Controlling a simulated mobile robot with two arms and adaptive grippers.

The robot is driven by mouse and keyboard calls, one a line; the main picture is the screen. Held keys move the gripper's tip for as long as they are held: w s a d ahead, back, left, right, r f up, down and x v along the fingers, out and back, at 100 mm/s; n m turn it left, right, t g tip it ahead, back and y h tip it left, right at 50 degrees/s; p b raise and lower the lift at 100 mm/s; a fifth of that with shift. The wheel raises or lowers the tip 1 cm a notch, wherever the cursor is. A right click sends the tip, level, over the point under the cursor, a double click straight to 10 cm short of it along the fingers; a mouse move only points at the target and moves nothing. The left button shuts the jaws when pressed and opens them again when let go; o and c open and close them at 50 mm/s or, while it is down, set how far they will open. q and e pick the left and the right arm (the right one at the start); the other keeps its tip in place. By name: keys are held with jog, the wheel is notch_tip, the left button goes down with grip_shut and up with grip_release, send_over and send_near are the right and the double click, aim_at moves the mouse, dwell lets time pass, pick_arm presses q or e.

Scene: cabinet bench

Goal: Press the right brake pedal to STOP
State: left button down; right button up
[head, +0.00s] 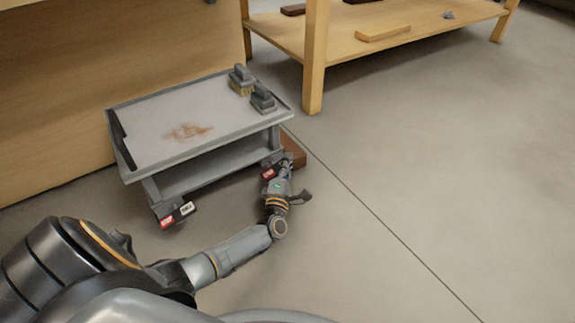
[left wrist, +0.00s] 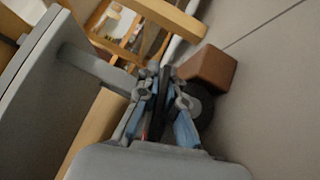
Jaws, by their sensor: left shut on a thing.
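A grey cart (head: 190,118) stands against the wooden cabinet. At its right front caster a red brake pedal (head: 268,173) shows, partly hidden by my left gripper (head: 287,163). That gripper is low near the floor, right beside the red pedal. In the left wrist view my left gripper (left wrist: 163,88) is shut on a dark thin part by the caster wheel (left wrist: 202,106); a sliver of red shows between the fingers. I cannot tell how far the pedal is pressed. At the left front caster are a red pedal (head: 167,222) and a white pedal (head: 187,208). My right gripper is not in view.
A brown block (head: 293,148) lies on the floor by the right caster; it also shows in the left wrist view (left wrist: 208,68). A wooden bench (head: 420,25) stands behind. Floor at right is clear.

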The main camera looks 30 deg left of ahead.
pick_arm(q)
jog(key=shift+d, duration=0.15)
jog(key=c, duration=1.5)
grip_release()
